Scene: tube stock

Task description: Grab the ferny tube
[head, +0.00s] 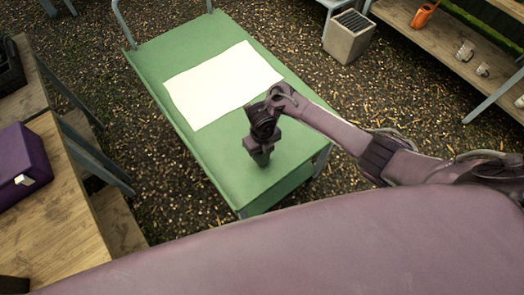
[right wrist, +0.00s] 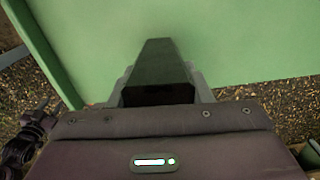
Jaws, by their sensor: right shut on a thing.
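My right gripper (head: 262,158) points down over the near end of the green cart top. In the right wrist view, my right gripper (right wrist: 160,90) is shut on a dark, blocky thing (right wrist: 158,62) between its grey fingers. That thing looks blackish-green, and its full shape is hidden, so I cannot tell for sure that it is the ferny tube. No other tube shows clearly in either view.
The green cart (head: 215,170) carries a flat white sheet (head: 222,82); its top is otherwise clear. A wooden bench at left holds a purple case (head: 22,165). A grey planter (head: 349,38) stands behind. A shelf at right holds an orange watering can (head: 424,15) and mugs.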

